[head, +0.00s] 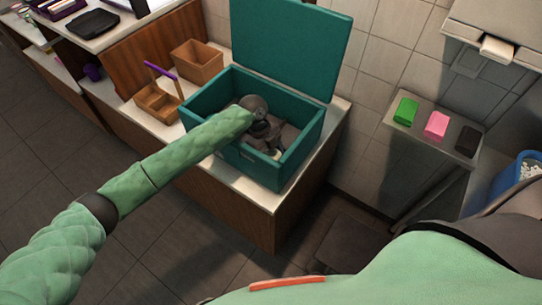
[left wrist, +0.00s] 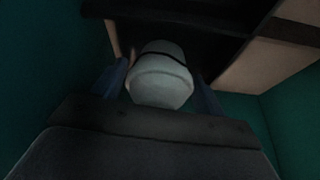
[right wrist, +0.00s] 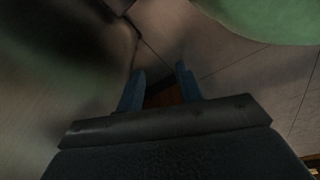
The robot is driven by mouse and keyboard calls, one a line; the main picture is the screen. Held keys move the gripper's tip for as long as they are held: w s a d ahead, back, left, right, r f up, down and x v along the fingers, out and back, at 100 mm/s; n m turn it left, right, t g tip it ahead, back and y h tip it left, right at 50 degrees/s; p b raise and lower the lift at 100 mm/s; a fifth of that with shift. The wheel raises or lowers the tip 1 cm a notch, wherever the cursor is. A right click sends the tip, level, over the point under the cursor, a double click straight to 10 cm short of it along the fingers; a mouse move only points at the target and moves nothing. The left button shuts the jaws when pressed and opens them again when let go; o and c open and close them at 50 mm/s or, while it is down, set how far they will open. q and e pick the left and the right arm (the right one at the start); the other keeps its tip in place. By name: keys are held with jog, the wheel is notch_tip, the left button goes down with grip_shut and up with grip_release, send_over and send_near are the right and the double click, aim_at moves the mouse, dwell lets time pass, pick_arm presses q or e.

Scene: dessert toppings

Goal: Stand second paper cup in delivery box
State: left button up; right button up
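The teal delivery box (head: 198,113) stands on the counter with its lid (head: 290,40) raised. My left gripper (head: 267,143) reaches down inside it. In the left wrist view a white paper cup (left wrist: 160,83) sits between the fingers of my left gripper (left wrist: 162,85), with a finger against each side. A small pale part, perhaps of this cup, shows below the gripper in the head view. Whether the cup's base touches the box floor is hidden. My right gripper (right wrist: 160,85) has its fingers apart with nothing between them. Another paper cup cannot be made out.
A brown insert (head: 294,134) shows inside the box. Wooden trays (head: 197,63) stand left of the box, one with a purple-topped handle. Green (head: 405,111), pink (head: 437,124) and black (head: 468,140) items lie on a shelf at right. A blue bin (head: 507,178) stands beyond.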

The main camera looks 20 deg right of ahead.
pick_arm(q)
jog(key=shift+r, duration=0.3)
jog(key=p+v, duration=0.5)
jog(key=v, duration=0.6)
jog(key=shift+w+r, duration=0.15)
jog(key=shift+r, duration=0.15)
pick_arm(e)
jog(key=s+d+f+g, duration=0.1)
jog(key=s+d+f, duration=0.1)
jog(key=s, duration=1)
jog(key=shift+s+d+f, duration=0.15)
jog(key=shift+s, duration=0.05)
pick_arm(q)
jog(key=shift+a, duration=0.1)
